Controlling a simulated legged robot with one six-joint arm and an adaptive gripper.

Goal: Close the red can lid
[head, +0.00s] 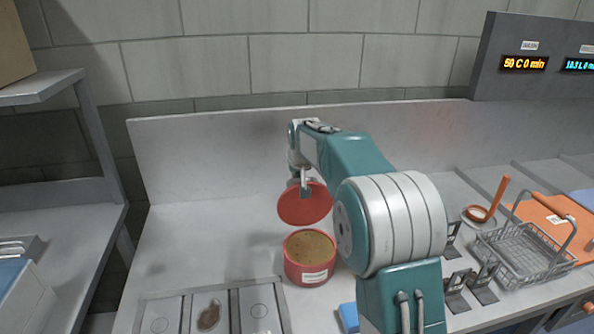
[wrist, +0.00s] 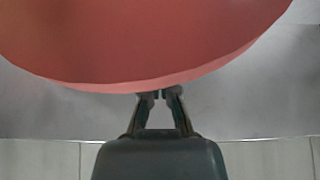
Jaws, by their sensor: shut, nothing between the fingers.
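The red can (head: 307,270) stands upright on the counter with its top open. Brownish contents show inside it. Its round red lid (head: 304,205) is raised and tilted above the can's back edge. My gripper (head: 305,187) is at the upper back side of the lid, partly hidden by it. In the wrist view the lid (wrist: 150,45) fills the top of the picture. The fingertips of my gripper (wrist: 160,92) are together at the lid's edge, with nothing between them. Whether they touch the lid I cannot tell.
A metal tray (head: 235,322) with compartments is at the front left. A wire basket (head: 522,247) and an orange-handled tool (head: 485,212) are at the right. A blue object (head: 348,317) lies near the can. The counter left of the can is clear.

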